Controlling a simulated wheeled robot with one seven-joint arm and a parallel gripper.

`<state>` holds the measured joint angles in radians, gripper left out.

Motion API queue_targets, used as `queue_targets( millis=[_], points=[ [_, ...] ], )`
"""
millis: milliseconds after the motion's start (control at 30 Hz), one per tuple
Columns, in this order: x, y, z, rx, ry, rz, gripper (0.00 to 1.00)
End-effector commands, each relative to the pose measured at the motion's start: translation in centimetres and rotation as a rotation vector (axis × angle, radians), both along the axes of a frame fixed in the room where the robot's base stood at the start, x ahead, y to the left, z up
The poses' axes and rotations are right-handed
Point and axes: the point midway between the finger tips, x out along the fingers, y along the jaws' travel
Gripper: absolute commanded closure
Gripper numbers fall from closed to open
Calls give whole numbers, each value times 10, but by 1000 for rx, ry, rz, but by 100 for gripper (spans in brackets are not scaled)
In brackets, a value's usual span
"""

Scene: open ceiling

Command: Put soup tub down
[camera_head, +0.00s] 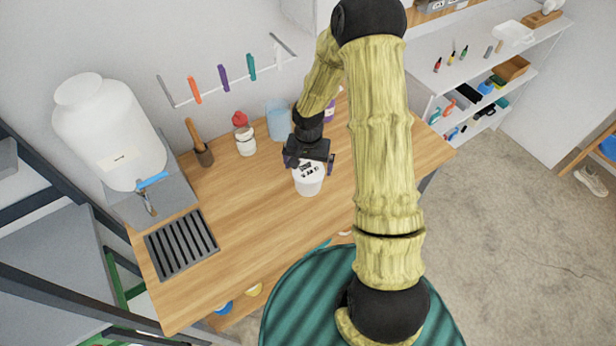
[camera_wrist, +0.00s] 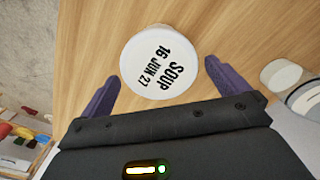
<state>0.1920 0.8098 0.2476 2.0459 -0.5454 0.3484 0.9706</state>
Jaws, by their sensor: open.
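The soup tub (camera_head: 308,183) is a white round tub standing upright on the wooden table (camera_head: 250,215). In the wrist view the lid of the soup tub (camera_wrist: 160,62) reads "SOUP 16 JUN 27". My gripper (camera_head: 312,165) is just above and behind the tub in the head view. In the wrist view my gripper (camera_wrist: 160,85) is open, with one purple finger on each side of the lid and gaps between the fingers and the tub. The lower part of the tub is hidden in the wrist view.
Behind the tub stand a blue clear container (camera_head: 278,120), a red-topped jar (camera_head: 245,138) and a brown cup with a wooden handle (camera_head: 202,153). A large white dispenser (camera_head: 110,135) and a dark drain grid (camera_head: 181,243) are at left. The front middle of the table is clear.

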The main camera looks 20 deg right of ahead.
Motion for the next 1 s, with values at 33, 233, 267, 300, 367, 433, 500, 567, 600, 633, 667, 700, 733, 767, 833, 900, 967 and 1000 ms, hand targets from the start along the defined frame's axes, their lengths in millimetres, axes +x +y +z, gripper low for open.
queue_targets(
  millis=[33, 233, 267, 300, 367, 433, 500, 567, 600, 633, 667, 700, 733, 767, 833, 900, 967, 1000],
  points=[
    [0, 0, 0, 0, 0, 0, 0],
    [-1, 0, -8, -1, 3, 1, 0],
    [-2, 0, -11, -1, 4, 1, 0],
    [-2, 1, -15, 0, 4, 1, 0],
    [-3, 1, -22, -1, 5, 1, 0],
    [-4, 1, -31, 0, 6, 1, 0],
    [-3, 1, -40, 0, 4, 2, 0],
    [-2, 1, -46, -1, 2, -1, 0],
    [-2, 1, -49, 0, 1, 0, 0],
    [-2, 1, -50, 0, 1, 0, 0],
    [-2, 1, -51, -1, 0, 1, 0],
    [-2, 1, -52, -1, 0, 1, 0],
    [-2, 1, -52, 0, 0, 1, 0],
    [-2, 1, -52, 0, -1, 0, 0],
    [-2, 1, -52, 0, -1, 0, 0],
    [-2, 1, -52, 0, -1, 0, 0],
    [-2, 1, -52, 0, 0, 0, 0],
    [-2, 1, -52, 0, 0, 0, 0]
  ],
)
